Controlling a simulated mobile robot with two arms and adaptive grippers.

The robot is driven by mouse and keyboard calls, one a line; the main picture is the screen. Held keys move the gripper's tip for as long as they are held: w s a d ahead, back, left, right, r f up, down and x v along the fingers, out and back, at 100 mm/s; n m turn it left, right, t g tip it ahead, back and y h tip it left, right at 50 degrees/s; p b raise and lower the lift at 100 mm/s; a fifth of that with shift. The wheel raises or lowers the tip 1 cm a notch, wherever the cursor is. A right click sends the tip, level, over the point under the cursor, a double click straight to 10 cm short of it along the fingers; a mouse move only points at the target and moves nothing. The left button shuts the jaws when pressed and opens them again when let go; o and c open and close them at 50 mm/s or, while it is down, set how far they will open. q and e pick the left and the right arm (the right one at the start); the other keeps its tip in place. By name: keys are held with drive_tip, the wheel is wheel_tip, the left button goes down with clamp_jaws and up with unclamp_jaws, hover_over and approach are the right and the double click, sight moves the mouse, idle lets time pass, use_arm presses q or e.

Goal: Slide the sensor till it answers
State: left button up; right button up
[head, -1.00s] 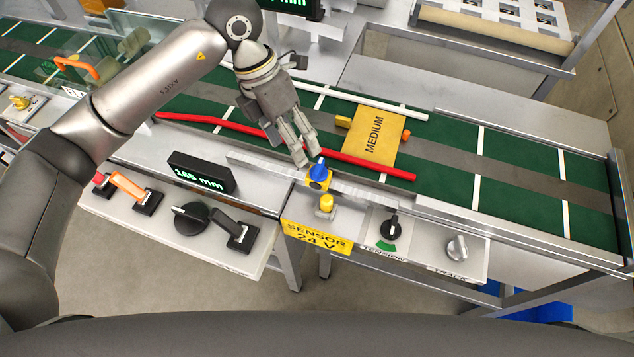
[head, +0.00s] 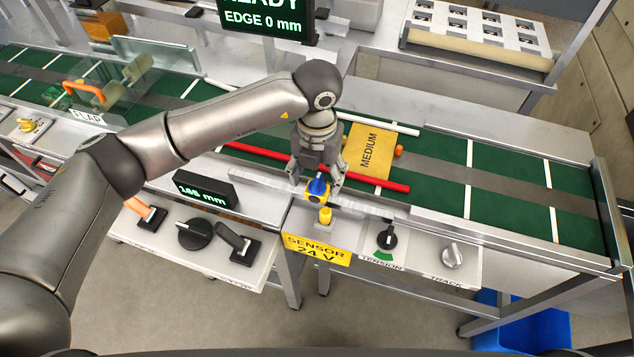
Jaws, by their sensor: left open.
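The sensor (head: 316,197) is a small yellow block with a blue knob (head: 318,186) on top. It sits on the ruled metal rail (head: 262,186) along the belt's front edge. My left gripper (head: 317,184) is over it, pointing down, with its open fingers on either side of the blue knob. I cannot tell whether they touch it. A display (head: 205,190) left of it reads 165 mm or similar. A yellow plate (head: 371,150) marked MEDIUM lies on the green belt behind. My right gripper is not in view.
A yellow plug (head: 325,216) stands in front of the sensor above the SENSOR 24 V label (head: 316,248). TENSION (head: 387,238) and TRACK (head: 452,256) knobs are to the right. A red bar (head: 392,187) lies behind the rail. A screen (head: 262,18) reads EDGE 0 mm.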

use_arm(q)
drive_tip(key=shift+f+p, duration=0.4)
drive_tip(key=shift+f, duration=1.85)
drive_tip(key=shift+c, duration=0.3)
